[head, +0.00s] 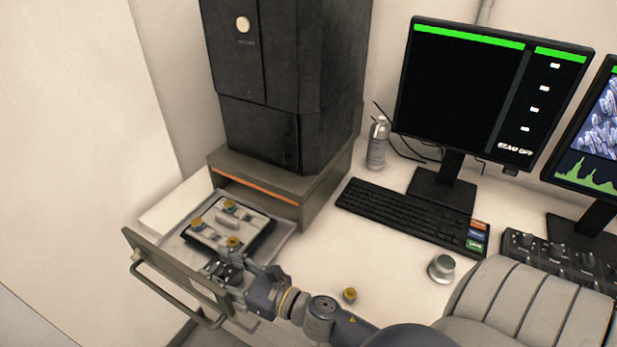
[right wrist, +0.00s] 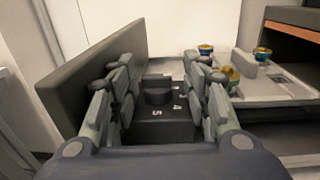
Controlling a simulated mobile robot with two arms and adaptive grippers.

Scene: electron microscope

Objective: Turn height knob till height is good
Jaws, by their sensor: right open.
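The height knob (right wrist: 158,89) is a dark knob with a raised grip on top of a dark block (right wrist: 168,128) marked with white numbers; 5 and 4 can be read. My right gripper (right wrist: 160,72) is open, with a finger on each side of the knob. I cannot tell whether either finger touches it. In the head view my right gripper (head: 228,266) is over the opened drawer, just behind its front panel (head: 178,272), and largely hides the knob. The sample stage (head: 207,235) with brass-topped stubs sits beside it. My left gripper is not in view.
The black microscope column (head: 268,90) stands on a base behind the drawer. A grey ribbed shape (head: 540,300) fills the lower right.

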